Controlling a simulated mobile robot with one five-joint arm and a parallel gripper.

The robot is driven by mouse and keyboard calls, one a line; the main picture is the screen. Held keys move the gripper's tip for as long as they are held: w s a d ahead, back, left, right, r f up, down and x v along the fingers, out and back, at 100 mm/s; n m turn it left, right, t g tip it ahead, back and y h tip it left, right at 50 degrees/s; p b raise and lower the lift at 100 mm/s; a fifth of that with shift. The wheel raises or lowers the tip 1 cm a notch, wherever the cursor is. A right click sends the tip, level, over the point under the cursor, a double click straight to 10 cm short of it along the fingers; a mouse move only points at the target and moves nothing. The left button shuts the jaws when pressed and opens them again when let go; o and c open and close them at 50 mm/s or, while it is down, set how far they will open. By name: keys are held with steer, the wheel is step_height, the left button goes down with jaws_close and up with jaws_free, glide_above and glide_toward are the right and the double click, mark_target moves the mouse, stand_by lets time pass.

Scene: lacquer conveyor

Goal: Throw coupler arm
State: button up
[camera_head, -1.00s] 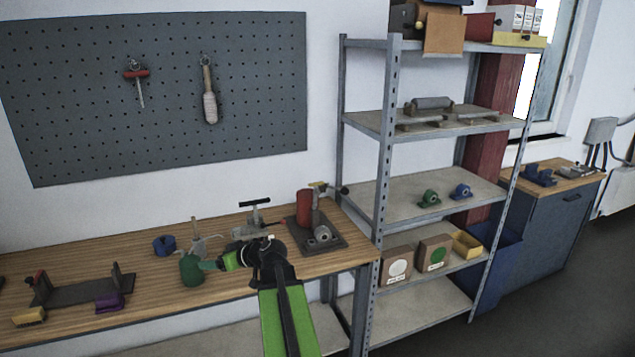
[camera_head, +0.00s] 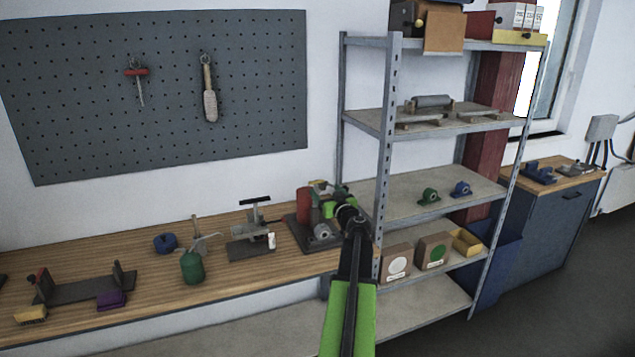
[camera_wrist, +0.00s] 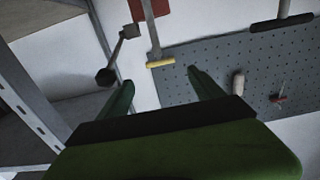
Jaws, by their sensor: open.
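The coupler fixture stands on a dark base plate (camera_head: 299,238) at the right end of the workbench, with a red cylinder (camera_head: 303,204) and a grey post. In the wrist view, the post (camera_wrist: 152,34) ends in a yellow crosspiece (camera_wrist: 160,64). A grey lever arm (camera_wrist: 121,46), seemingly the coupler arm, carries a dark knob (camera_wrist: 106,76) near the left finger. My gripper (camera_head: 334,203) is at the fixture's right side and hides part of it. Its fingers (camera_wrist: 161,88) are apart with nothing held between them. The wrist view appears upside down.
A metal shelf rack (camera_head: 388,130) stands close to the right of my gripper. A pegboard (camera_head: 100,100) hangs behind.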

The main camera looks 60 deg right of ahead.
steer(key=x, duration=0.9)
steer(key=shift+w+d, duration=0.25)
steer(key=shift+w, duration=0.05)
steer(key=shift+c, duration=0.5)
